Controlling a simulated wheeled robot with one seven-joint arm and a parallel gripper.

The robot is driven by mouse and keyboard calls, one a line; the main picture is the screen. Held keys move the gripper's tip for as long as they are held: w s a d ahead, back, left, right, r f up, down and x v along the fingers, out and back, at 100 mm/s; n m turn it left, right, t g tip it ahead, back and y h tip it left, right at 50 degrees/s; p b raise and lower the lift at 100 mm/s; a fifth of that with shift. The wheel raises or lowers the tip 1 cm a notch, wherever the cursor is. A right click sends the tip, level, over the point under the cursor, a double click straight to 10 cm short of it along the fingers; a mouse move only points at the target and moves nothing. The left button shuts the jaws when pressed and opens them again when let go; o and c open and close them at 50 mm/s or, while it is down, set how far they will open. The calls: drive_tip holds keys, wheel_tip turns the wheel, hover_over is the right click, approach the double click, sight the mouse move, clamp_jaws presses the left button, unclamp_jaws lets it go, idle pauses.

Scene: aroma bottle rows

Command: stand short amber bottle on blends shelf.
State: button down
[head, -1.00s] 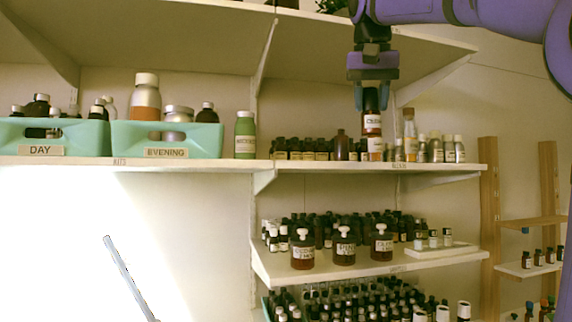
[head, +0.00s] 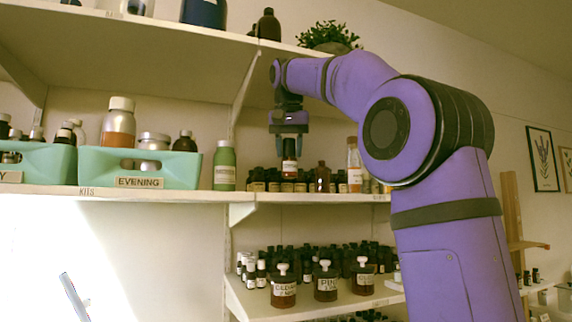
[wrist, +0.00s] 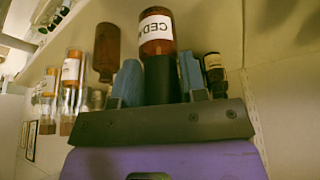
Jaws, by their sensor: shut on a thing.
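My gripper (head: 289,130) is shut on the black cap of a short amber bottle (head: 289,157) with a white label. It holds the bottle upright in front of a row of small dark bottles (head: 258,179) on the right-hand upper shelf (head: 320,198), the blends shelf. The bottle's base looks slightly above the shelf board; contact cannot be told. In the wrist view the bottle (wrist: 157,48) reads "CED", with its cap between the blue fingers (wrist: 160,80).
A plain brown bottle (head: 322,178) and a taller orange-labelled bottle (head: 354,165) stand right of the held bottle. A green bottle (head: 224,166) and the EVENING bin (head: 140,169) are left. Another shelf board (head: 150,20) runs overhead. Stoppered jars (head: 284,290) stand below.

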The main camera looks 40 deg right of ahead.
sight(286, 157)
drive_tip(key=shift+w+a+f, duration=0.1)
drive_tip(key=shift+w, duration=0.45)
drive_tip(key=shift+f, duration=1.7)
drive_tip(key=shift+f, duration=0.1)
drive_tip(key=c, duration=0.7)
unclamp_jaws()
drive_tip(key=shift+o, duration=0.2)
drive_tip(key=v, duration=1.2)
